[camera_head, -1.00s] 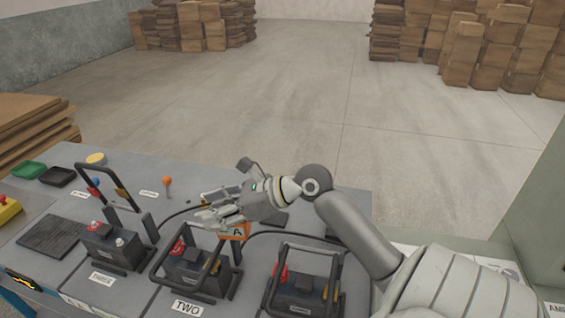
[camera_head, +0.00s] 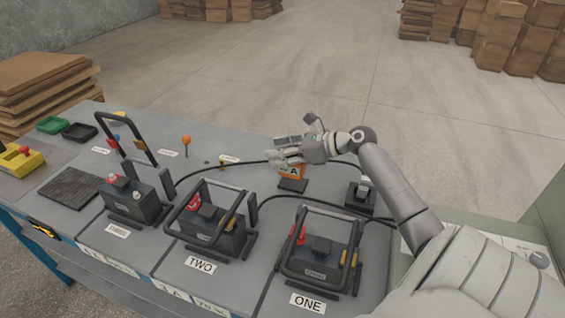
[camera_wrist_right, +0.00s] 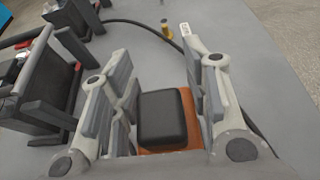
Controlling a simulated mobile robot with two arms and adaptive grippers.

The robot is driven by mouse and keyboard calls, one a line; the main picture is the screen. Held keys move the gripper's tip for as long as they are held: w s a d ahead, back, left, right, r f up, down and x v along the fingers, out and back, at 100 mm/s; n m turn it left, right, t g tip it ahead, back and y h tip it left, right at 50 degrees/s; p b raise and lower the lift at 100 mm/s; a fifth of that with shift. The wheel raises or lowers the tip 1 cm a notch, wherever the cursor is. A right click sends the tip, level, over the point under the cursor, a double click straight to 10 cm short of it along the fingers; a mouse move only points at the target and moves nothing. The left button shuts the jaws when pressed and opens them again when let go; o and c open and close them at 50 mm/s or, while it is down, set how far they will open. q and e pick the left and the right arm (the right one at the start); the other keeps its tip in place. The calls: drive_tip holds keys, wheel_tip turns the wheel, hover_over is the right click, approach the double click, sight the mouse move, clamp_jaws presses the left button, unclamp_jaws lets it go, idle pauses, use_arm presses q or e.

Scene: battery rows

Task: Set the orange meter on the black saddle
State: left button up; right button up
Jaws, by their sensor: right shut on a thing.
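The orange meter (camera_head: 291,172), marked with an A, is in my right gripper (camera_head: 288,158). It is just above a dark pad, which looks like the black saddle (camera_head: 292,186). I cannot tell whether they touch. In the right wrist view, a black block (camera_wrist_right: 164,117) lies between the fingers of my right gripper (camera_wrist_right: 158,65), with an orange edge of the meter (camera_wrist_right: 170,152) beside it. The fingers hide part of the meter. My left gripper is not in view.
Batteries with black handle frames stand in front, labelled TWO (camera_head: 201,264) and ONE (camera_head: 307,303). A black cable (camera_head: 232,164) runs behind them. A dark device (camera_head: 361,197) stands right of the saddle. An orange knob (camera_head: 186,140) stands at the left.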

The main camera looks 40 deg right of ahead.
drive_tip(key=shift+w+d+f, duration=0.1)
drive_tip(key=shift+d+f, duration=0.3)
drive_tip(key=shift+f, duration=0.1)
wheel_tip(320, 180, down, 3)
drive_tip(key=shift+r, duration=0.1)
drive_tip(key=o, duration=1.1)
drive_tip(key=shift+f, duration=0.2)
drive_tip(key=shift+o, duration=0.2)
